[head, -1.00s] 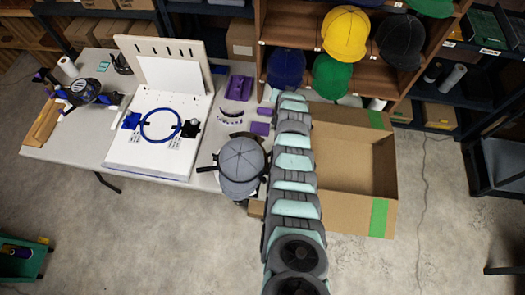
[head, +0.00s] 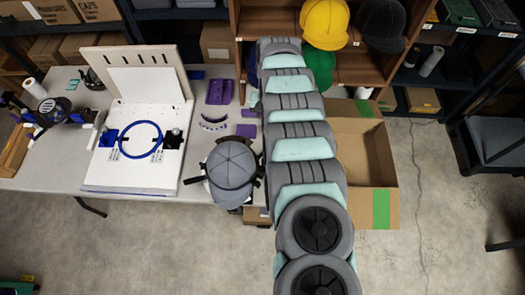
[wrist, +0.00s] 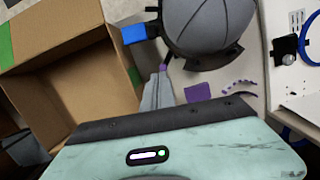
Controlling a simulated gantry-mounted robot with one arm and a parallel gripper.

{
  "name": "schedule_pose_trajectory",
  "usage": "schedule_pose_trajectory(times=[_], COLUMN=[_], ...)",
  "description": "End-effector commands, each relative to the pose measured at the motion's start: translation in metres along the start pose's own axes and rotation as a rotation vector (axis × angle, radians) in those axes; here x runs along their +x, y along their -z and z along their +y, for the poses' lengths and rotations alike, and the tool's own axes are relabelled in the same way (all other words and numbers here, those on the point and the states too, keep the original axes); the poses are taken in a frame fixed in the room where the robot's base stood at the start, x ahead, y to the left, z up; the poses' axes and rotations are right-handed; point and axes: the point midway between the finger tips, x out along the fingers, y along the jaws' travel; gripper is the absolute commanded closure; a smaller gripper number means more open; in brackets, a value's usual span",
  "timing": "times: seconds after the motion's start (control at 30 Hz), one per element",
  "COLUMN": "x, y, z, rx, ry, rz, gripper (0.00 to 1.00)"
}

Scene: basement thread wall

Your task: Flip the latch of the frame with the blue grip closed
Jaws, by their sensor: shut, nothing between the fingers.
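A blue hoop frame (head: 121,146) lies on the white board (head: 135,172), with a blue block (head: 109,137) at its left and a black piece with a silver knob (head: 174,139) at its right. The knob also shows in the wrist view (wrist: 289,59). A second blue block (wrist: 135,33) sits beside the grey cap (wrist: 205,25) on black parts. I cannot tell which blue block is the grip, or make out any latch's position. My gripper (wrist: 161,73) is shut and empty, apart from the cap; in the head view my arm hides it.
The grey cap (head: 231,168) stands at the table's front edge. Purple pieces (head: 219,91) lie behind it. An open cardboard box (head: 372,190) is right of my arm. Shelves with caps (head: 325,28) stand at the back. Another fixture (head: 54,108) is at the far left.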

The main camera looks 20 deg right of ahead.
Motion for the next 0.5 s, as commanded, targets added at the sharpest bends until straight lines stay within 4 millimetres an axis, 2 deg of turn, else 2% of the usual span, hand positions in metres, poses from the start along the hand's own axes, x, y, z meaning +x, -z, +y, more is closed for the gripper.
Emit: schedule_pose_trajectory(times=[0.27,0.37,0.5], x=[0.007,0.019,0.045], y=[0.000,0.001,0.000], z=[0.000,-0.001,-0.001], rx=[-0.001,-0.001,-0.001], ry=[0.001,0.001,0.001], rz=[0.001,0.001,-0.001], gripper=[1.00,1.00,1.00])
